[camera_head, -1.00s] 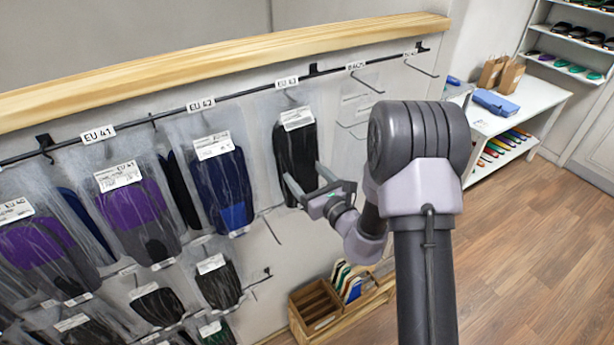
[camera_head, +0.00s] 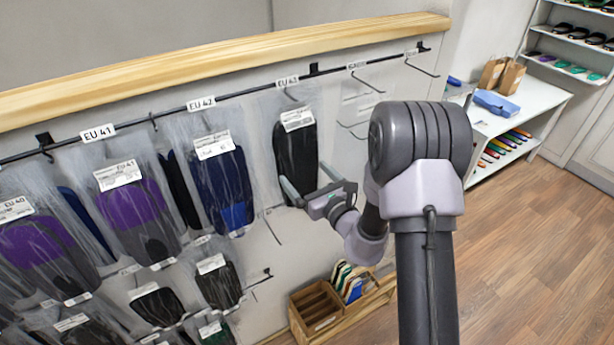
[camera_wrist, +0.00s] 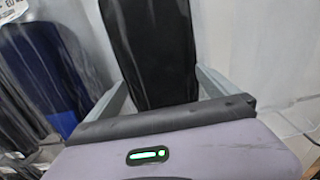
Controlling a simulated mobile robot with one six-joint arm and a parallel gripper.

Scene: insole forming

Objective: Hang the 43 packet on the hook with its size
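The 43 packet, a clear bag with a black insole (camera_head: 296,150) and a white label (camera_head: 297,119), hangs upright under the EU 43 tag (camera_head: 287,81). Its top meets the hook there, though the hole is too small to make out. My gripper (camera_head: 301,171) is at the lower part of the packet, with one finger on each side of the insole. In the wrist view the black insole (camera_wrist: 155,50) stands between the two spread fingers, and the gripper looks open. Whether the fingers touch the bag's film is unclear.
A blue insole packet (camera_head: 220,185) hangs to the left under the EU 42 tag (camera_head: 201,104). Purple packets (camera_head: 135,210) hang farther left. Empty hooks (camera_head: 367,82) are to the right. A wooden crate (camera_head: 318,305) stands below on the floor.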

